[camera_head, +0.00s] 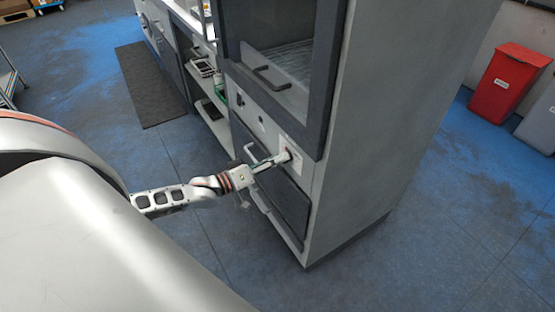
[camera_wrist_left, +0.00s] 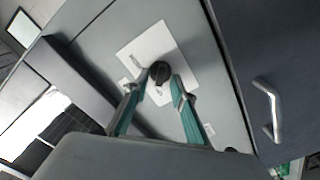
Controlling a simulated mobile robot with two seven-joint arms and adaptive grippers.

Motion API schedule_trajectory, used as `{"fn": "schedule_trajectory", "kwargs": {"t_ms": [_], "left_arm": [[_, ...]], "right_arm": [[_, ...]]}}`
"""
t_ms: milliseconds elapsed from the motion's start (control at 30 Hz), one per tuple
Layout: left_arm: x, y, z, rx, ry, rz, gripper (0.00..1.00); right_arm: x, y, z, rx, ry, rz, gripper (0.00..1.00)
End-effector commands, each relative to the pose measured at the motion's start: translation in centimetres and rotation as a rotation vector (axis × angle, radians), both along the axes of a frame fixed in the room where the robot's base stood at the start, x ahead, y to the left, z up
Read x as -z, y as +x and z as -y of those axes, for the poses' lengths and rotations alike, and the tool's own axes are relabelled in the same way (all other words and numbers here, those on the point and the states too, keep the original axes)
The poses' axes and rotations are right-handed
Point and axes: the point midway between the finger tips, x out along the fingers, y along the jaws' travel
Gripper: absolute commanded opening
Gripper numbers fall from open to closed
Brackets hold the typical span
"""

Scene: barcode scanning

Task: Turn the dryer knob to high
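The dryer (camera_head: 370,130) is a tall grey cabinet with a dark-framed window. Its knob (camera_wrist_left: 160,71) is round and dark on a white label plate (camera_wrist_left: 138,52). In the head view the knob (camera_head: 288,153) is a small dark spot, partly hidden by my left gripper (camera_head: 277,160). In the left wrist view my left gripper (camera_wrist_left: 161,78) has its fingers spread, one on each side of the knob, with the tips very close to it. I cannot tell whether they touch it. The label's writing is too small to read. My right gripper is not in view.
A dark lower door with a handle (camera_head: 250,152) sits below the knob panel. The upper door has a dark handle (camera_head: 271,77). A counter with shelves (camera_head: 212,118) stands to the left. A red bin (camera_head: 508,84) stands at the far right. The blue-grey floor around is mostly clear.

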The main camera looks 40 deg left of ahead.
Motion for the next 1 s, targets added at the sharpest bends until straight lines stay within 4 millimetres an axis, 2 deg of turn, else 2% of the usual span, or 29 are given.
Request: {"fn": "schedule_trajectory", "kwargs": {"t_ms": [167, 200, 267, 667, 1000], "left_arm": [[0.0, 0.0, 0.0, 0.000, 0.000, 0.000, 0.25], [0.0, 0.0, 0.0, 0.000, 0.000, 0.000, 0.15], [0.0, 0.0, 0.0, 0.000, 0.000, 0.000, 0.00], [-0.1, 0.0, 0.0, 0.000, 0.024, 0.010, 0.00], [-0.3, 0.0, 0.1, -0.001, 0.209, 0.086, 0.00]], "right_arm": [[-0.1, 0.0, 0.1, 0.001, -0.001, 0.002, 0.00], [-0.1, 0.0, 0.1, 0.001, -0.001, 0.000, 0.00], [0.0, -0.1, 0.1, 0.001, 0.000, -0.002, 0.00], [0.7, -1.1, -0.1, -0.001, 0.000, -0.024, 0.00], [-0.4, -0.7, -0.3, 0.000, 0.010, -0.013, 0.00]]}}
